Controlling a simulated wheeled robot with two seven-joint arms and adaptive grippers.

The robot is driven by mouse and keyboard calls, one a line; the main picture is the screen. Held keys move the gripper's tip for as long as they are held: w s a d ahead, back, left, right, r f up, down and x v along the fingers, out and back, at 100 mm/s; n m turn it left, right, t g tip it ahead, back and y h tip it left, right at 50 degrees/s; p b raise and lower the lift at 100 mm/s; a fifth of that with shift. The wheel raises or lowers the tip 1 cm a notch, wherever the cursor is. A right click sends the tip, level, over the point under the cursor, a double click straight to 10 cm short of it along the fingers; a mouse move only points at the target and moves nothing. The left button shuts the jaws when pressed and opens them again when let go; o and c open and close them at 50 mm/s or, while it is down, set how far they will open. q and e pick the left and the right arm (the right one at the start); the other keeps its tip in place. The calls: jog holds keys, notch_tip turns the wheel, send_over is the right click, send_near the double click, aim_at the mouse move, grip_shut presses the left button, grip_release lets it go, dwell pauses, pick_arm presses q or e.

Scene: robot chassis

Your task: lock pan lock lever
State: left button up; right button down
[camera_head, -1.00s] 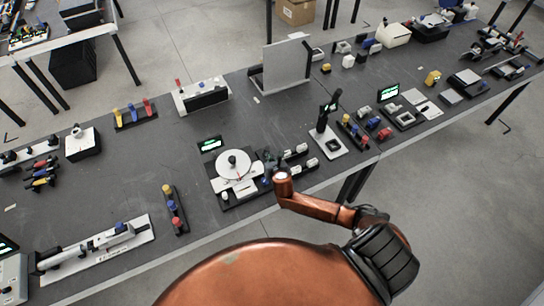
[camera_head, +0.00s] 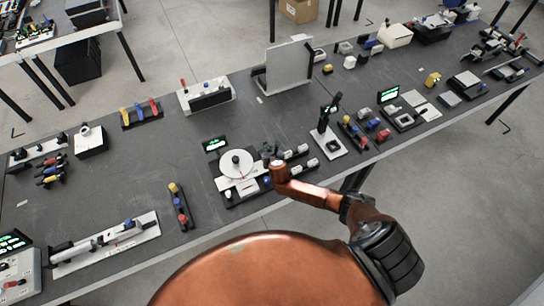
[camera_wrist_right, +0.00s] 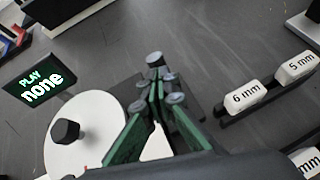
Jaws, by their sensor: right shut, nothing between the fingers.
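The pan device has a round white disc (camera_head: 236,162) with a dark knob and a small green-lit display (camera_head: 214,144). A blue knob (camera_head: 267,180) sits at its right side. I cannot make out the pan lock lever for certain; my right gripper and arm cover part of this area. My right gripper (camera_head: 268,150) is shut and empty, over the device's right edge. In the right wrist view its green fingers (camera_wrist_right: 155,95) meet, just right of the disc (camera_wrist_right: 88,145) and its black knob (camera_wrist_right: 65,131). My left gripper is out of view.
White blocks marked 6 mm (camera_wrist_right: 246,94) and 5 mm (camera_wrist_right: 297,66) stand on a rail right of the gripper. A black-handled stand (camera_head: 328,125) is further right. A strip with coloured knobs (camera_head: 180,207) lies left. The table behind the device is mostly clear.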

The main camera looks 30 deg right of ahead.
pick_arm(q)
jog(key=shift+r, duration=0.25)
pick_arm(e)
jog(key=shift+w+r, duration=0.1)
jog(key=shift+w, duration=0.65)
jog(key=shift+r, duration=0.1)
pick_arm(q)
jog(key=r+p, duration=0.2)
jog(key=p, duration=0.1)
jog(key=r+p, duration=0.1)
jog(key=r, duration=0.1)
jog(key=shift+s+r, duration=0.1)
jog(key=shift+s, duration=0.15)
pick_arm(e)
jog(key=s+a+r, duration=0.3)
jog(key=s+r, duration=0.4)
jog(key=r, duration=0.3)
jog(key=shift+s, duration=0.3)
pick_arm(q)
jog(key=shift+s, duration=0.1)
